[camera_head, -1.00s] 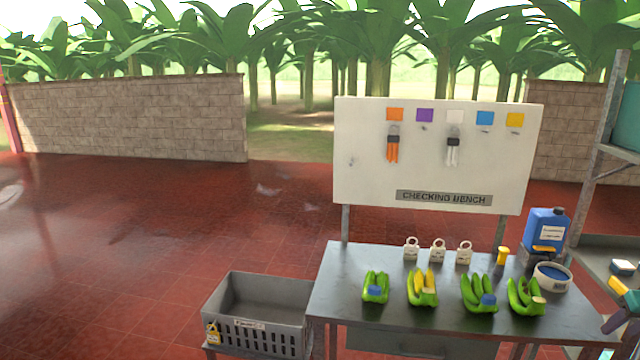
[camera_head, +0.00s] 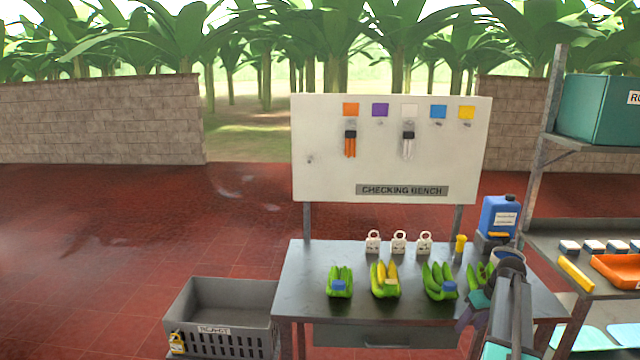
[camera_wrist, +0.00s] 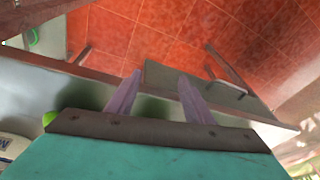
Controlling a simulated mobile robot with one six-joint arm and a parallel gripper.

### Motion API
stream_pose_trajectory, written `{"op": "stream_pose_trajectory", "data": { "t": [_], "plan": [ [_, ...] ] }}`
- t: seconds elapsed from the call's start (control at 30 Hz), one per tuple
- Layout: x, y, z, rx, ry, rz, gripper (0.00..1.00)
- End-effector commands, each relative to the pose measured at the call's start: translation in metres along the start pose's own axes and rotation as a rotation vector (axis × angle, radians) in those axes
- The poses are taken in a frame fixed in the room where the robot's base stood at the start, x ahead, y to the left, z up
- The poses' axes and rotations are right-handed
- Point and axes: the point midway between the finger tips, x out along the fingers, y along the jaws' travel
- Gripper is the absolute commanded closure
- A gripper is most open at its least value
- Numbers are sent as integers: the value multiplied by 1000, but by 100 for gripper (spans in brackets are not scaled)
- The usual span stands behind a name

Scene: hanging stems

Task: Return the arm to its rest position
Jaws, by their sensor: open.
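My gripper (camera_wrist: 158,90) is open and empty, its two purple fingers spread apart in the wrist view. In the head view my arm comes in at the lower right, with the gripper (camera_head: 466,318) over the right part of the grey checking bench (camera_head: 308,275). It partly hides the rightmost green banana cluster (camera_head: 474,273). The other banana clusters (camera_head: 340,282) (camera_head: 384,280) (camera_head: 438,282) stand in a row on the bench, some with blue or yellowish pieces on them. In the wrist view the bench edge and red floor lie beyond the fingers.
A white board (camera_head: 390,150) with coloured squares and hanging tools stands behind the bench. White padlock-like tags (camera_head: 398,243), a yellow item (camera_head: 460,245) and a blue jug (camera_head: 499,216) stand at the back. A grey crate (camera_head: 220,345) is at left, a shelf rack (camera_head: 590,232) at right. Red floor is open at left.

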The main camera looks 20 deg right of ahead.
Motion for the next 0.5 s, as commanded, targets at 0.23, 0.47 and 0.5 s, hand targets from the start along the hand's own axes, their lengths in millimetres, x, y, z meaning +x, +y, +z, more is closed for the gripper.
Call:
{"op": "stream_pose_trajectory", "data": {
  "t": [0.23,0.47,0.5],
  "plan": [
    [91,-89,6,-95,-97,-78,53],
    [166,-172,31,-170,-196,-137,53],
    [178,-186,38,-181,-215,-146,53]
  ]
}}
